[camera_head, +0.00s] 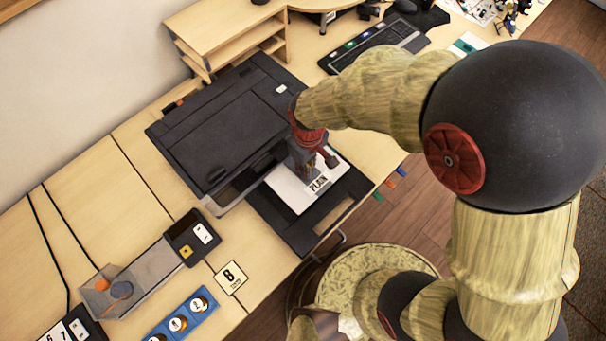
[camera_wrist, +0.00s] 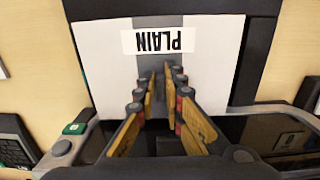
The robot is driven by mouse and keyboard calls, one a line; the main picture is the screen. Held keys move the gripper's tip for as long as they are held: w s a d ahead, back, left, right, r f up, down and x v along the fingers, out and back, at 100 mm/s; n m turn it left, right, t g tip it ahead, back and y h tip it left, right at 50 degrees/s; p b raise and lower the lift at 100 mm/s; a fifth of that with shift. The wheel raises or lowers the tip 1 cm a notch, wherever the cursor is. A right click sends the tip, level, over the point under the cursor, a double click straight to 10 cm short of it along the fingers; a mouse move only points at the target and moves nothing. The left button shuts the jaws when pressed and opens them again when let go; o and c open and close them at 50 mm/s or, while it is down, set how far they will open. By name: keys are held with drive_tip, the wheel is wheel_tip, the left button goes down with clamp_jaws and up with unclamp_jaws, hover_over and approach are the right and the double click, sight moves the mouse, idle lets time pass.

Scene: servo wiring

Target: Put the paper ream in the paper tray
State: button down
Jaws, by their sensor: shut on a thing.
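The paper ream (camera_head: 291,192) is a flat white block with a "PLAIN" label. It lies over the black paper tray (camera_head: 295,235) that sticks out from the front of the dark printer (camera_head: 222,125). My gripper (camera_head: 312,172) points down at the ream and is shut on it. In the wrist view the ream (camera_wrist: 100,62) spreads to both sides of my gripper (camera_wrist: 160,78), with a grey strip along its middle. Dark tray surface (camera_wrist: 150,8) shows beyond it. My gripper hides part of the ream, and I cannot tell whether the ream rests fully on the tray floor.
A wooden shelf (camera_head: 225,35) stands behind the printer, and a keyboard (camera_head: 374,45) lies to its right. A card marked 8 (camera_head: 231,277), a grey box (camera_head: 145,275) and a blue strip (camera_head: 183,318) are on the desk at the lower left. A round patterned stool (camera_head: 350,275) stands below the desk edge.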

drive_tip(key=shift+a+f, duration=0.35)
drive_tip(key=shift+f, duration=0.05)
drive_tip(key=shift+w+a+f+b, duration=0.15)
drive_tip(key=shift+f+b, duration=0.25)
drive_tip(key=shift+f, duration=0.5)
drive_tip(key=shift+s+a+f+b, duration=0.1)
drive_tip(key=shift+f+b, duration=0.25)
drive_tip(key=shift+f, duration=0.5)
drive_tip(key=shift+f, duration=0.15)
drive_tip(key=c, duration=1.9)
unclamp_jaws()
